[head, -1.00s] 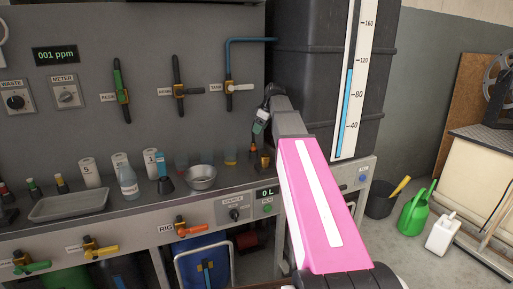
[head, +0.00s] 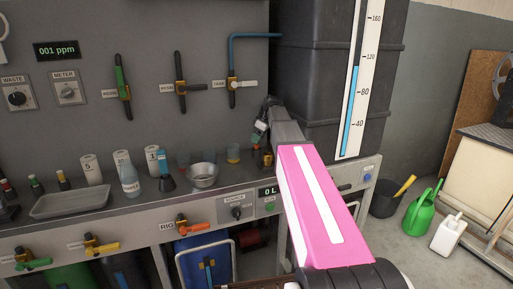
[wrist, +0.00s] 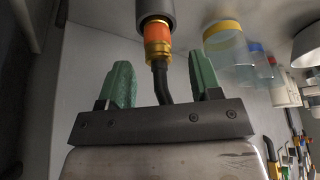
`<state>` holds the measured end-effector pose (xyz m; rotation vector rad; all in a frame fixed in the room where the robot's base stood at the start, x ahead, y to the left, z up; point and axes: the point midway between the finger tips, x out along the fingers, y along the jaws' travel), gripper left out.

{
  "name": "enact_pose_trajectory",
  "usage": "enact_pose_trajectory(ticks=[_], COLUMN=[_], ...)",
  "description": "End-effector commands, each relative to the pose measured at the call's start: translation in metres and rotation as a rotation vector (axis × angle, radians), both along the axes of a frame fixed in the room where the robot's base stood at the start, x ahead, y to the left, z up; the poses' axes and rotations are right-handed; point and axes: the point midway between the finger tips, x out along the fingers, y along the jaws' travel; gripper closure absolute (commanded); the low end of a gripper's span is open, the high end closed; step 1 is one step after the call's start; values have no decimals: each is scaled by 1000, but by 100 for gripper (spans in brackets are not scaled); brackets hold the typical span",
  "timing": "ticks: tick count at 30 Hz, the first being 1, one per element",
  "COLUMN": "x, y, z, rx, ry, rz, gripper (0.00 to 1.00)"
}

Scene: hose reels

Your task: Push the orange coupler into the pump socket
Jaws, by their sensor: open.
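The orange coupler (wrist: 157,34) shows in the wrist view, with a brass ring below it and a black hose (wrist: 162,82) leading down from it. Its upper end meets a dark grey cylinder (wrist: 155,9), apparently the pump socket. How deep it sits there I cannot tell. My gripper (wrist: 160,65) is open, with one green finger on each side of the hose and clear gaps to both. The coupler lies just beyond the fingertips. In the head view my gripper (head: 261,127) is small, above the bench's right end near the black tank; the coupler is not clear there.
A yellow-rimmed clear beaker (wrist: 222,40) stands close to the right finger in the wrist view. A steel bowl (head: 202,176), bottles and a tray (head: 70,204) occupy the bench. The black tank (head: 330,70) rises behind my arm. Floor shows at right.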

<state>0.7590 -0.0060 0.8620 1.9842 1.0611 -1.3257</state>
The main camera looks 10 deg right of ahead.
Motion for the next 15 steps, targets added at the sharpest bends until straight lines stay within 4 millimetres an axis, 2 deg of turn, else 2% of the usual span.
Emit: enact_pose_trajectory(ticks=[3,6,13,14,15], x=[6,8,8,8,8], y=[6,9,9,9,9], z=[-17,-26,-27,-27,-27], rx=[0,0,-1,-1,-1], ry=[2,0,-1,-1,-1], rz=[0,0,0,0,0], gripper=[42,42,42,45,58])
